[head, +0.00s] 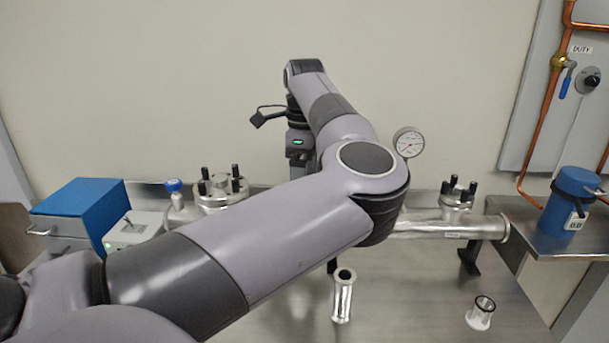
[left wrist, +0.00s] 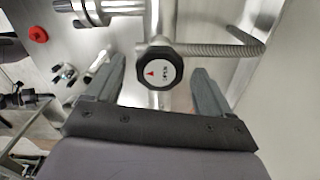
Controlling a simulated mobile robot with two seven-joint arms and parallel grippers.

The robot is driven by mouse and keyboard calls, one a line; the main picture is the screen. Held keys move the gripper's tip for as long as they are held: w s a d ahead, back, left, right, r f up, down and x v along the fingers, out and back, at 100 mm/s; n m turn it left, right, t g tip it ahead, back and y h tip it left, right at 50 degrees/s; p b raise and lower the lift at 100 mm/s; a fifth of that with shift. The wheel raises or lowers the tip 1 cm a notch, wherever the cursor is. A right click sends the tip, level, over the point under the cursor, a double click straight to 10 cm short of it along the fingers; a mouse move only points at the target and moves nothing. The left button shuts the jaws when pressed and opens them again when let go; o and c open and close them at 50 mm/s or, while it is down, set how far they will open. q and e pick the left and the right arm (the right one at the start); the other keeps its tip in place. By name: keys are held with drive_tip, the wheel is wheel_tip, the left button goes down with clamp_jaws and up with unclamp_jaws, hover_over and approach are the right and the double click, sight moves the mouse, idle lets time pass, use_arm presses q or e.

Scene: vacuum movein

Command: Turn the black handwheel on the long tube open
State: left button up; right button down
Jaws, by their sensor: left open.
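The black handwheel (left wrist: 158,68) shows in the left wrist view, with a white face, a red arrow and lettering that looks like OPEN. It sits on a metal pipe. My left gripper (left wrist: 157,74) is open, with one finger on each side of the handwheel and a visible gap at both sides. I cannot tell how deep the wheel sits between the fingers. In the head view the long silver tube (head: 450,230) runs to the right along the bench; my left arm hides its left part, the handwheel and the gripper. My right gripper is not in view.
A gauge (head: 408,142) stands above the tube. A blue box (head: 80,212) is at left, a blue canister (head: 571,203) at right. Two short metal pieces (head: 343,297) (head: 481,313) stand on the bench's front. A ribbed hose (left wrist: 205,51) passes close to the right finger.

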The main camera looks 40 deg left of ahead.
use_arm(q)
wheel_tip(320, 180, up, 7)
drive_tip(key=shift+r, duration=0.1)
idle(0.3)
drive_tip(key=shift+s, duration=0.1)
idle(0.4)
